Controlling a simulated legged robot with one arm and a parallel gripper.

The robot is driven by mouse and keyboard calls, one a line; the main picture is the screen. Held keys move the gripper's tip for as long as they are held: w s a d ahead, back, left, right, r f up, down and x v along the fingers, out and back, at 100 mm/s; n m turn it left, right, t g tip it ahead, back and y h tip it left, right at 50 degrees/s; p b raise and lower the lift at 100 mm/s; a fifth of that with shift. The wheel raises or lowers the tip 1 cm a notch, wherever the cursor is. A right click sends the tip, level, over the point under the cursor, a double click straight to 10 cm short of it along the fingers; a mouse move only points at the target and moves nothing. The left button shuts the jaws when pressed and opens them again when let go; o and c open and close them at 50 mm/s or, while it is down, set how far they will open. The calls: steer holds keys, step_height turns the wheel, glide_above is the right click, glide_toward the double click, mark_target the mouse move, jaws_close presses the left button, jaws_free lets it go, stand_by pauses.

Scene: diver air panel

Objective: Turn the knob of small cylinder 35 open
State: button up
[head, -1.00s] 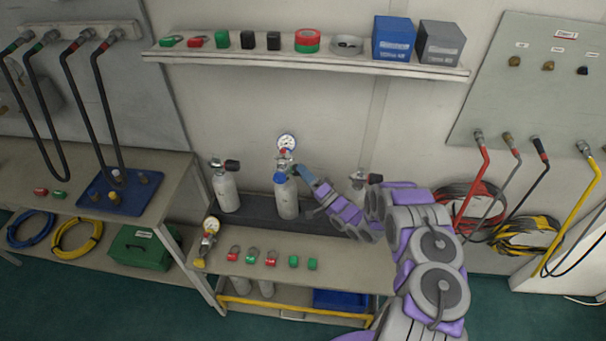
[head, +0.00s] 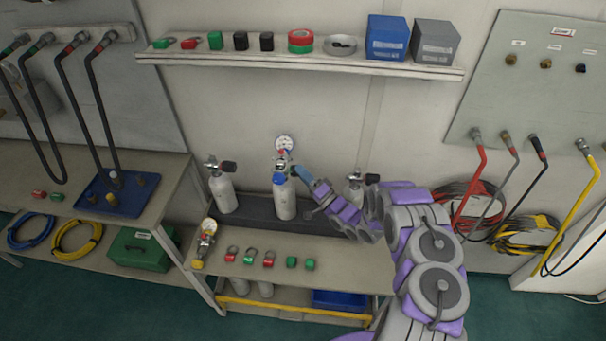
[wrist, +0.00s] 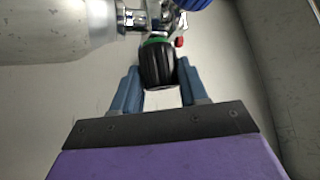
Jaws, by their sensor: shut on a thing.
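The middle small cylinder (head: 285,200) stands upright on the bench's dark strip, with a gauge and a blue part at its valve; its number is not readable. In the wrist view its pale body (wrist: 60,30) lies at the upper left. My gripper (wrist: 158,82) is shut on the black ribbed knob (wrist: 157,62), with one blue-grey finger on each side of it. In the head view my gripper (head: 302,173) reaches the valve from the right and hides the knob.
Similar cylinders stand left (head: 223,192) and right (head: 353,192), the right one partly behind my arm. A gauge fitting (head: 206,240) and several red and green pieces lie along the bench front. A shelf (head: 300,60) is above.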

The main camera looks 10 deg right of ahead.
steer(key=o, duration=1.1)
steer(key=shift+a, duration=0.5)
steer(key=shift+c, duration=0.2)
steer(key=shift+d, duration=0.15)
steer(key=shift+s+d, duration=0.1)
steer(key=shift+d, duration=0.25)
steer(key=v, duration=1.7)
steer(key=shift+a, duration=0.2)
